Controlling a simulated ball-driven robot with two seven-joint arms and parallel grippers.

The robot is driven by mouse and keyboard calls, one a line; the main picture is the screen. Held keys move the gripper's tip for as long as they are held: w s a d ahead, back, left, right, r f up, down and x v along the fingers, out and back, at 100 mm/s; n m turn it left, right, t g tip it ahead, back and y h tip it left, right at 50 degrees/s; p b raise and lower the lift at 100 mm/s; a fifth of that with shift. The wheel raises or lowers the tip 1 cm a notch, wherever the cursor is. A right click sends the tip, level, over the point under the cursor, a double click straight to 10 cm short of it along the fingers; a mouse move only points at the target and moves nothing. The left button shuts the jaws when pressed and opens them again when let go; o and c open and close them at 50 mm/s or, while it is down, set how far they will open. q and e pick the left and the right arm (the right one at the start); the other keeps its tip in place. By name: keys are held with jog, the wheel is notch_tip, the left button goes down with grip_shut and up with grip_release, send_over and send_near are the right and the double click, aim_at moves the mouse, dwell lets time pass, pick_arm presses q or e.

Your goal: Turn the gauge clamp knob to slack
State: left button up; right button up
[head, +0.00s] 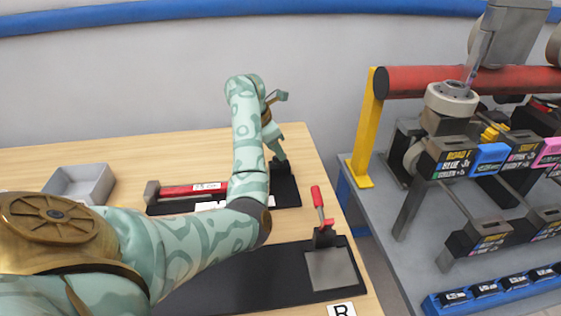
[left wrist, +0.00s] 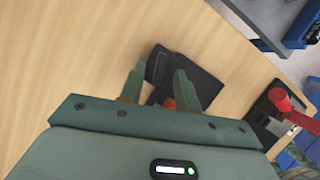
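My left gripper (head: 281,128) hangs over the far right part of the wooden table, above a black base (head: 287,190) with a dark block (head: 280,167) on it. In the left wrist view, the two fingers of the left gripper (left wrist: 159,69) stand apart with nothing held between them. The dark block (left wrist: 157,64) and black base (left wrist: 206,87) lie below and beyond the fingers. A small orange-red part (left wrist: 169,103) shows low between the fingers, mostly hidden. I cannot make out clearly which part is the gauge clamp knob. My right gripper is not in view.
A red-handled toggle clamp (head: 322,215) stands upright by a grey plate (head: 331,270) on a black mat. A red bar (head: 193,189) lies left of my forearm, near a grey tray (head: 80,184). A yellow post (head: 366,130) and grey rack stand right of the table, across a gap.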

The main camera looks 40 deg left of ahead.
pick_arm(q)
jog(key=shift+b+x, duration=0.3)
jog(key=shift+x, duration=0.6)
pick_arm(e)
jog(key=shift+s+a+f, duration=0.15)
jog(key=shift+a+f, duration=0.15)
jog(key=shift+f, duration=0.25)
pick_arm(q)
grip_shut()
